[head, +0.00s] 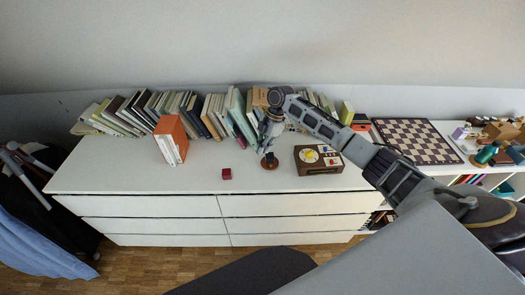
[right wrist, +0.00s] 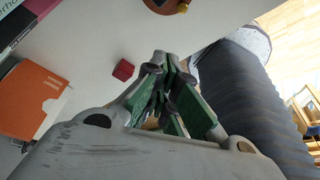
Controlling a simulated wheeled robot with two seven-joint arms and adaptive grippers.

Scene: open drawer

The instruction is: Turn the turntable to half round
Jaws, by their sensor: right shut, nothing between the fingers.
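A small round brown disc (head: 270,166), which looks like the turntable, lies on the white dresser top and carries a dark piece. Part of it also shows at the top edge of the right wrist view (right wrist: 181,8). My right gripper (head: 263,151) is shut and empty, pointing down just above and beside the disc in the head view. Its closed fingers also show in the right wrist view (right wrist: 163,62), apart from the disc. I cannot tell the disc's exact turn angle. My left gripper is not in view.
A red cube (head: 227,174) lies left of the disc. A wooden box (head: 319,168) with a yellow disc and red parts stands to its right. An orange-covered book group (head: 171,140) stands left, a book row behind. A chessboard (head: 415,140) lies right. The front dresser top is clear.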

